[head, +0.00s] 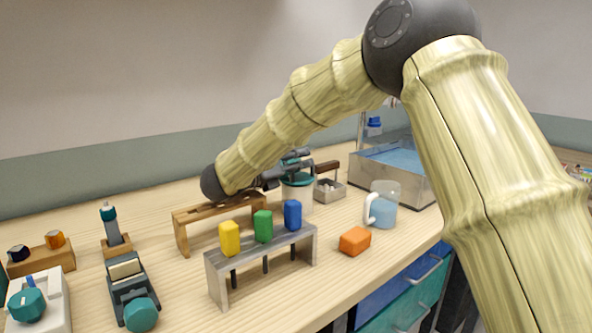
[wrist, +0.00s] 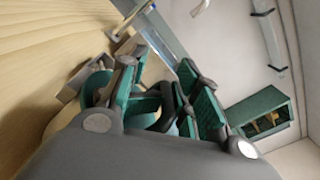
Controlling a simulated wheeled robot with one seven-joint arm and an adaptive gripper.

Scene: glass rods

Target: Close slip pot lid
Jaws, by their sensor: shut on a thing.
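The slip pot (head: 297,197) is a pale container with a teal top, standing behind the rack of colored blocks in the head view. My gripper (head: 292,165) is at the pot's top, reaching in from the left. In the wrist view its teal-padded fingers (wrist: 165,95) are closed around a curved teal part that I take for the slip pot lid (wrist: 148,106). A teal ring (wrist: 92,88), likely the pot's rim, shows beside the left finger. The fingers hide much of the lid, and I cannot tell whether it sits flush on the pot.
A metal rack (head: 262,250) with yellow, green and blue handled pieces stands in front, with a wooden stand (head: 205,212) behind it. An orange block (head: 355,240), a mug of blue liquid (head: 383,208) and a metal basin (head: 415,185) stand to the right. A small tray (head: 330,191) adjoins the pot.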

